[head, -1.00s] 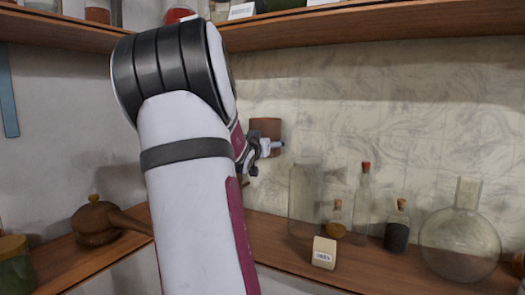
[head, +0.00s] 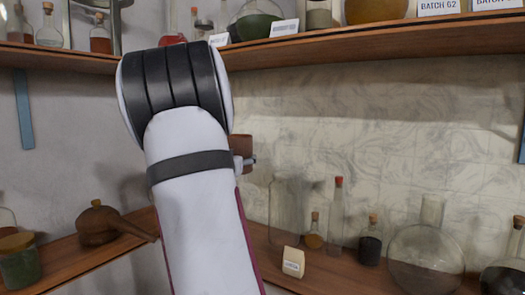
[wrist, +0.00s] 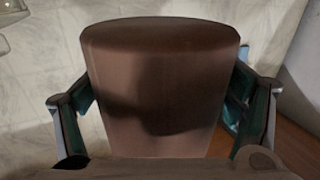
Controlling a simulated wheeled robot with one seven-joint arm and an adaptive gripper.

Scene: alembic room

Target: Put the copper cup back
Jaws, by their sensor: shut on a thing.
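The copper cup (head: 241,147) shows as a reddish-brown cylinder in the head view, partly hidden behind my arm. It is held above the lower shelf, in front of the tiled wall. In the wrist view the cup (wrist: 160,85) fills the middle, with one round end towards the top of the picture. My gripper (wrist: 165,110) is shut on it, with a finger against each side. In the head view only a small tip of my gripper (head: 247,160) shows beside the cup; the rest is hidden by my arm.
The lower shelf (head: 262,245) holds a clear jar (head: 285,210), a red-capped bottle (head: 337,215), small corked bottles, a label block (head: 293,262) and a round flask (head: 426,255). A brown retort (head: 97,223) stands left. The upper shelf (head: 400,42) overhangs, carrying several vessels.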

